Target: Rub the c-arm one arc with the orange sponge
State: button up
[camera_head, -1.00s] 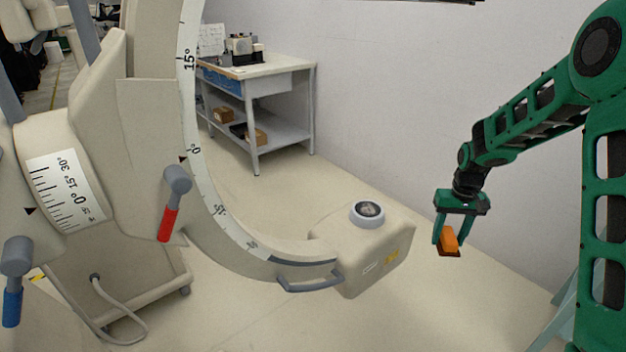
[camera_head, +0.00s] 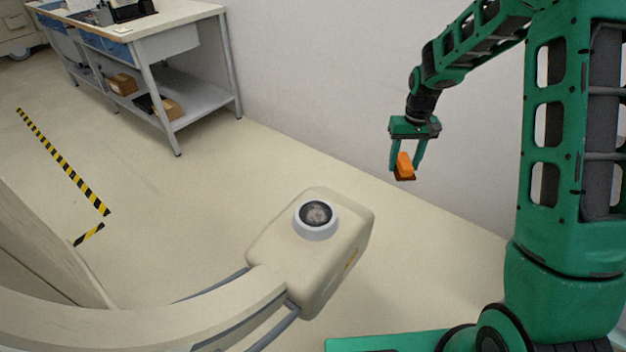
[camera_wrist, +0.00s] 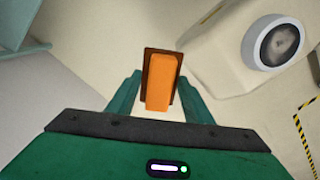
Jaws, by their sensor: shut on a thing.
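My green gripper (camera_head: 405,168) is shut on the orange sponge (camera_head: 404,162), an orange block with a brown face on its underside. The sponge also shows in the wrist view (camera_wrist: 160,82), between the fingers. The c-arm (camera_head: 215,312) is a cream curved arc at the lower left, ending in a boxy housing (camera_head: 335,255) with a round dark-centred knob (camera_head: 317,214) on top. My gripper hangs in the air to the right of and beyond the housing, apart from it. Most of the c-arm's arc is outside the head view.
A workbench (camera_head: 190,102) with boxes on its lower shelf stands at the back left against the white wall. Yellow-black tape (camera_head: 62,160) marks the floor at left. The floor between bench and housing is clear. A grey handle bar (camera_head: 278,328) runs along the arc's side.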

jog(key=shift+w+a, duration=0.25)
jog(key=shift+a, duration=0.2)
